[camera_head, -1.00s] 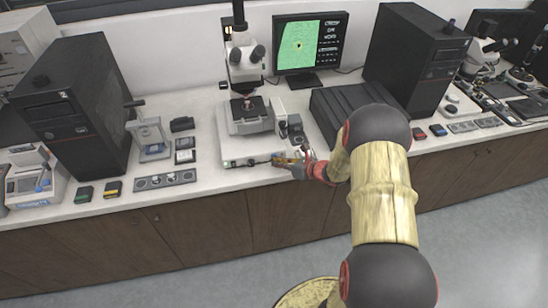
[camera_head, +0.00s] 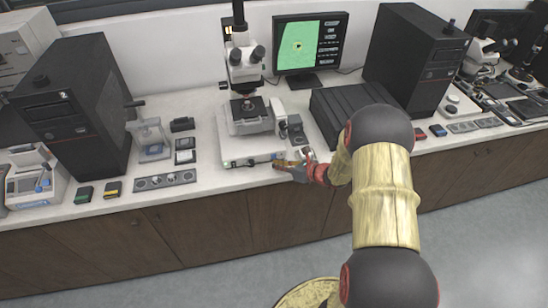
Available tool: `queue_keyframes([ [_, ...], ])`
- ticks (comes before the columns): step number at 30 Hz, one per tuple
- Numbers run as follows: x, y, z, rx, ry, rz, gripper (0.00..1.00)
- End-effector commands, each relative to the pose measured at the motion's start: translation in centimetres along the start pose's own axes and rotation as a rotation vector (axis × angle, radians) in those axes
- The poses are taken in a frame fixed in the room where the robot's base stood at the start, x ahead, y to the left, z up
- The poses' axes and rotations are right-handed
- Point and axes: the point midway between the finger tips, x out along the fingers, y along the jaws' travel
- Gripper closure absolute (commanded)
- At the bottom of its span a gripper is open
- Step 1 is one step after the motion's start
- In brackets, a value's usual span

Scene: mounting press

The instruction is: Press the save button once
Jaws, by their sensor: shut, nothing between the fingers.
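The microscope (camera_head: 246,70) stands on a white base (camera_head: 238,148) in the middle of the bench. Small controls, including a green light, line the base's front face; I cannot make out which one is the save button. My gripper (camera_head: 281,164) is shut and empty at the right end of that front face. It hides part of the face, and I cannot tell whether it touches a control. The monitor (camera_head: 309,45) behind shows a green picture with a small dark and yellow mark and lines of white text on black, too small to read.
A dark ribbed box (camera_head: 338,108) stands right of the microscope, with a black tower (camera_head: 415,55) behind it. Another black tower (camera_head: 75,105) stands at the left. A grey panel with knobs (camera_head: 165,180) lies near the front edge. The floor in front is clear.

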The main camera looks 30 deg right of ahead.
Motion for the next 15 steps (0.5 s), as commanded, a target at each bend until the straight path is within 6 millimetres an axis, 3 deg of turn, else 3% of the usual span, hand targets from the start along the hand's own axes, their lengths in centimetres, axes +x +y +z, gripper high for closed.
queue_keyframes([
  [15,-1.1,0.8,-0.8,0.001,0.0,0.0,1.0],
])
